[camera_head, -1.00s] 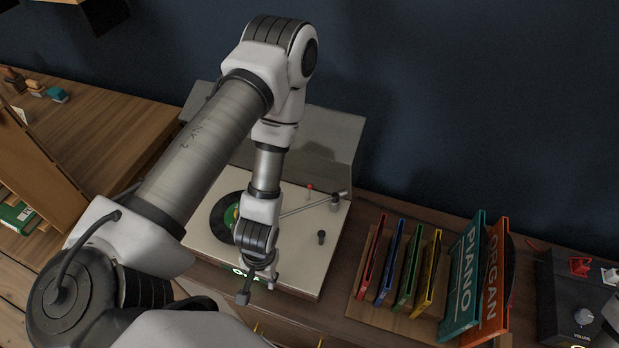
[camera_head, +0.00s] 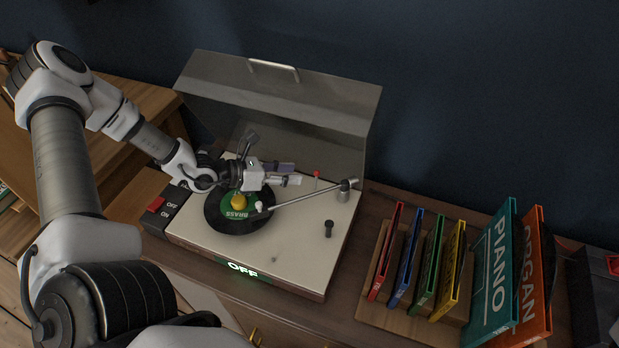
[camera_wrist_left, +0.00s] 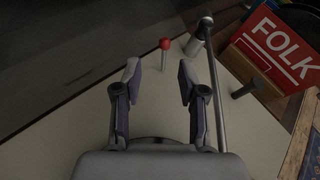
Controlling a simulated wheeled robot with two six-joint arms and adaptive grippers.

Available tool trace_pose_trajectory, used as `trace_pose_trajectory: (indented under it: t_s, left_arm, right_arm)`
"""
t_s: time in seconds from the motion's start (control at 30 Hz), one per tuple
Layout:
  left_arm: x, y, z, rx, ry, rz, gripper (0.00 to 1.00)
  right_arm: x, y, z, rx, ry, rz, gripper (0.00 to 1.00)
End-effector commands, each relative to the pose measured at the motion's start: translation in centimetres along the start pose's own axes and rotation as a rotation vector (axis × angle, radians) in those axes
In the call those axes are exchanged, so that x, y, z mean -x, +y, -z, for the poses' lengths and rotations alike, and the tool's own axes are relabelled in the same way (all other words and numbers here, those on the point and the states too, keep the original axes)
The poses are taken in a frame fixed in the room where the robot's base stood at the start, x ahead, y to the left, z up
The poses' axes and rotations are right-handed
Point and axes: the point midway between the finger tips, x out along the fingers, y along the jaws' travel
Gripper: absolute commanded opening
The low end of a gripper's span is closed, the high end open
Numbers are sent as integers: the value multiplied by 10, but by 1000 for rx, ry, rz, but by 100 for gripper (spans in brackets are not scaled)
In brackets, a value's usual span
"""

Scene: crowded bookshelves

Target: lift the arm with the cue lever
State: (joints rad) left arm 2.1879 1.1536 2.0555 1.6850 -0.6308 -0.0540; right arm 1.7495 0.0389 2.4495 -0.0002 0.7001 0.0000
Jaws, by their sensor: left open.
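The turntable (camera_head: 285,248) stands under a raised grey lid. The cue lever (camera_head: 317,175) is a short upright pin with a red ball on top, near the tonearm's pivot. The tonearm (camera_head: 305,197) reaches left, its head over the black record (camera_head: 222,218) with a green BRASS label; I cannot tell whether it touches. My left gripper (camera_head: 292,174) is open and empty above the deck, left of the lever. In the left wrist view the lever's red ball (camera_wrist_left: 165,44) appears ahead, between the open fingers (camera_wrist_left: 160,80). The tonearm tube (camera_wrist_left: 214,85) runs just right of the right finger.
A black knob (camera_head: 328,229) stands on the deck. Coloured record sleeves (camera_head: 408,262) stand in a rack to the right. The lid (camera_head: 280,90) rises behind.

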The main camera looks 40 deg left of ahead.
Motion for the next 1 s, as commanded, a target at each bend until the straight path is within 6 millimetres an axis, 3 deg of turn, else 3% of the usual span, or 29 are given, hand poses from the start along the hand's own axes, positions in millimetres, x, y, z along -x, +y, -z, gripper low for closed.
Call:
trace_pose_trajectory:
  t_s: [0.17, 0.53, 0.87, 0.9, 1.0]
  left_arm:
    - [-15, 0, 2, 0, 7, 3, 41]
    - [-70, -1, 1, -1, 7, 3, 41]
    - [-77, -2, 0, 1, 4, 3, 41]
    - [-77, -2, 0, 1, 4, 3, 34]
    - [-77, -2, 0, 1, 4, 3, 0]
  right_arm:
    - [-8, 0, 0, -1, 0, 0, 0]
    - [-21, 0, 0, -1, 0, 0, 0]
    - [-21, 0, 0, -1, 0, 0, 0]
    - [-21, 0, 0, -1, 0, 0, 0]
    - [-21, 0, 0, -1, 0, 0, 0]
